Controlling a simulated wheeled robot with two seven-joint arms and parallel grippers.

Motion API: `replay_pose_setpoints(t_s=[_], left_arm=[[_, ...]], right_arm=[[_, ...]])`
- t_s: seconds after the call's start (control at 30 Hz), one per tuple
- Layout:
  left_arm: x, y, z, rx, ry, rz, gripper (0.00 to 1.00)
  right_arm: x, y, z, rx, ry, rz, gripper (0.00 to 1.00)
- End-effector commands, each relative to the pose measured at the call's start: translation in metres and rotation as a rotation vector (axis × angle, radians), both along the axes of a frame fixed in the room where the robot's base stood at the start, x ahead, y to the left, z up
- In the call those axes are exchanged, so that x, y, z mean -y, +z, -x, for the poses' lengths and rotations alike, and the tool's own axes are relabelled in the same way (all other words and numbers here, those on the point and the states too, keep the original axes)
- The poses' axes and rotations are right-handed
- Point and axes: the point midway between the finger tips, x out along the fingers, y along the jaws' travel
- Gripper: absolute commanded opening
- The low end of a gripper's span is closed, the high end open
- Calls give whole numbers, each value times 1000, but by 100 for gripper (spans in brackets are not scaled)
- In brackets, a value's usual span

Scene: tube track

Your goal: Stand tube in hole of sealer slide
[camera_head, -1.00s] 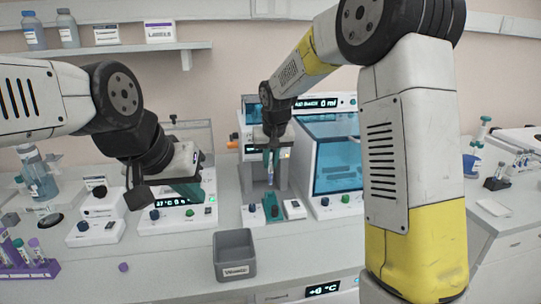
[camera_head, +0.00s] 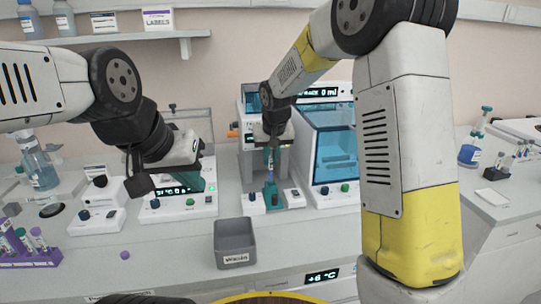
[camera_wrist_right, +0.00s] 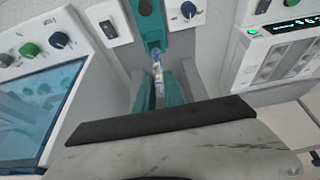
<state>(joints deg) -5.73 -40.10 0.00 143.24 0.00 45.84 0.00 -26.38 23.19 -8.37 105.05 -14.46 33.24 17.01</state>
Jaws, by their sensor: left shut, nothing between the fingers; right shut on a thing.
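The sealer slide is a teal piece (camera_head: 271,200) at the front of the sealer (camera_head: 247,150), in the middle of the head view. It also shows at the top of the right wrist view (camera_wrist_right: 149,30), with a dark round hole. My right gripper (camera_head: 270,160) is shut on a small clear tube (camera_wrist_right: 156,72) with a bluish label. The tube is roughly upright, its lower end close above the slide; I cannot tell whether it is inside the hole. My left gripper (camera_head: 196,184) is shut and empty, in front of a device with a lit display, left of the sealer.
A grey waste bin (camera_head: 235,256) stands on the bench in front of the sealer. A glass-fronted cabinet (camera_head: 334,150) stands right beside the sealer. A purple rack with tubes (camera_head: 30,250) is at the lower left.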

Motion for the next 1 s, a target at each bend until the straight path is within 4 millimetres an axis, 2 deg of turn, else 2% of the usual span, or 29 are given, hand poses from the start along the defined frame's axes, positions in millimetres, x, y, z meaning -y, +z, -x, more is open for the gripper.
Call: replay_pose_setpoints(t_s=[1.0], left_arm=[[0, 0, 0, 0, 0, 0, 0]], right_arm=[[0, -6, 0, 1, 0, 0, 0]])
